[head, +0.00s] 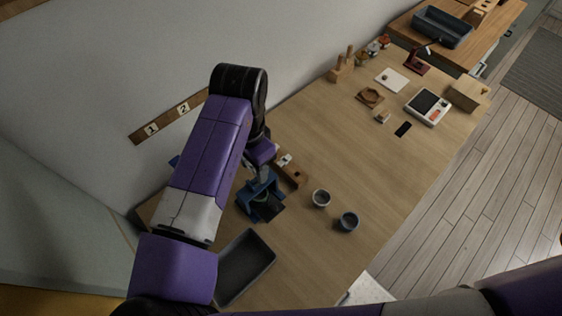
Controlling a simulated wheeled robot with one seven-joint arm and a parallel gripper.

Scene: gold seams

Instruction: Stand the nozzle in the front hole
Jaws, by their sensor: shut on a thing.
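A small wooden block (291,174) with dark holes lies on the bench, just right of my wrist. A small pale piece (284,160) is at its far end; I cannot tell if it is a nozzle or a fitting of the block. My gripper (263,176) points down at the block's left side, partly hidden by my purple arm. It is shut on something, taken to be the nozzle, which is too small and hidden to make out. I cannot tell which hole is the front one or whether the held piece touches the block.
A blue holder (247,207) stands close below my gripper, and a dark grey tray (246,266) lies nearer. A white scale (427,107) is farther back. The mid-bench is clear.

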